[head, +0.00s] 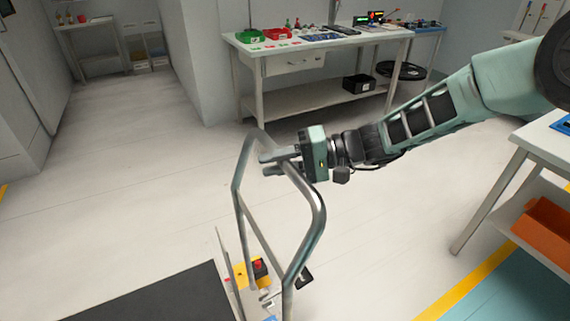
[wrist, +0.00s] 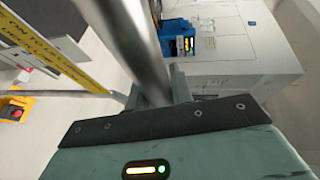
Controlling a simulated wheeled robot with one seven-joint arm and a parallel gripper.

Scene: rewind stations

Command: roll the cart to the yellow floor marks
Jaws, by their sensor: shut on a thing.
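The cart shows by its grey metal tube handle (head: 317,215), which rises from the bottom middle of the head view. Its lower part is mostly cut off by the frame. My gripper (head: 270,162) is shut on the top bar of this handle. In the wrist view the handle tube (wrist: 137,45) runs between the fingers of my gripper (wrist: 158,92). A yellow floor stripe (head: 468,284) lies at the lower right, and a bit of yellow (head: 3,191) shows at the left edge. I cannot tell whether either is the task's marks.
A long workbench (head: 285,93) with green and red bins stands at the back. A white table (head: 540,146) with an orange bin (head: 545,232) below stands at the right. The floor (head: 120,175) left of the handle is clear.

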